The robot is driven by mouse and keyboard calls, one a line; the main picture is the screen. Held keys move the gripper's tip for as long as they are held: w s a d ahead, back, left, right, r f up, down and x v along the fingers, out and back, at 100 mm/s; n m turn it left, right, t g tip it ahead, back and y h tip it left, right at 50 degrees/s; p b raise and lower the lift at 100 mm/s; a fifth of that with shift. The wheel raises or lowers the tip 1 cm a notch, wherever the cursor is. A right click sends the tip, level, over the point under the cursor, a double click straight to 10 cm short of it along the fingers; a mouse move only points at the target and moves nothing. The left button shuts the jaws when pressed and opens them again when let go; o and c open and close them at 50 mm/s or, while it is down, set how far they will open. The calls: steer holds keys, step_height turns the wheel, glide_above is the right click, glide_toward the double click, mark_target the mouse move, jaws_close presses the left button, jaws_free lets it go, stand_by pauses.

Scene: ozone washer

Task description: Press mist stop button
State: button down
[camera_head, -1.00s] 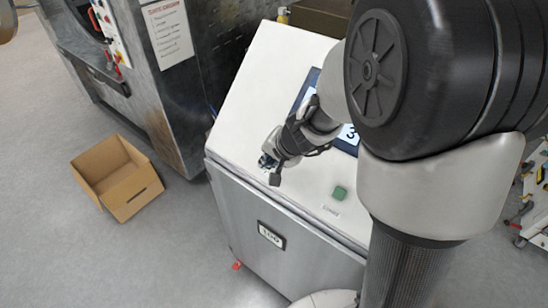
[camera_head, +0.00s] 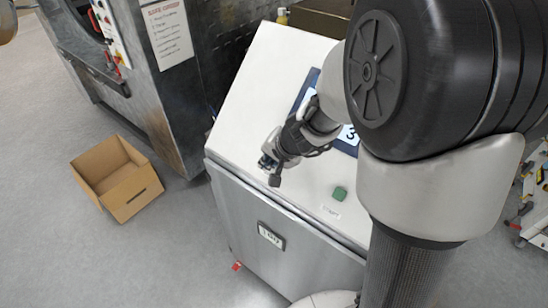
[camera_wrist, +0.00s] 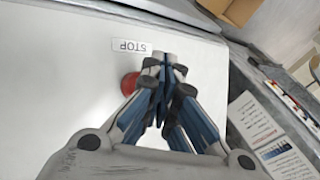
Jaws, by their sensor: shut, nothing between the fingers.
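The red stop button (camera_wrist: 130,84) shows in the wrist view on the white panel (camera_wrist: 60,70), beside a label reading STOP (camera_wrist: 131,46), which appears upside down. My gripper (camera_wrist: 167,62) is shut and empty, its fingertips just right of the red button and partly covering it. I cannot tell whether the fingers touch the button or the panel. In the head view my gripper (camera_head: 268,166) is over the left front part of the white sloped console (camera_head: 262,85), and the red button is hidden behind it.
A green button (camera_head: 339,193) sits on the console to the right, near its front edge. A screen (camera_head: 345,138) is partly hidden by my arm. A cardboard box (camera_head: 120,180) stands on the floor at left, and a grey metal machine (camera_head: 170,90) stands behind it.

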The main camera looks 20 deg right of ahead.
steer(key=shift+w+d+f+b, duration=0.2)
steer(key=shift+d+f+b, duration=0.1)
steer(key=shift+b, duration=0.1)
steer(key=shift+w+d+f+b, duration=0.15)
steer(key=shift+d+f+b, duration=0.1)
steer(key=shift+f+b, duration=0.15)
stand_by(0.9)
steer(key=shift+r, duration=0.15)
steer(key=shift+s+a+r+p, duration=0.35)
steer(key=shift+a+r+p, duration=0.05)
steer(key=shift+a+r, duration=0.15)
steer(key=s+a+r+p, duration=0.2)
steer(key=a+r, duration=0.1)
steer(key=shift+r+p, duration=0.3)
steer(key=shift+p, duration=0.05)
stand_by(0.4)
steer(key=shift+d, duration=0.1)
stand_by(0.5)
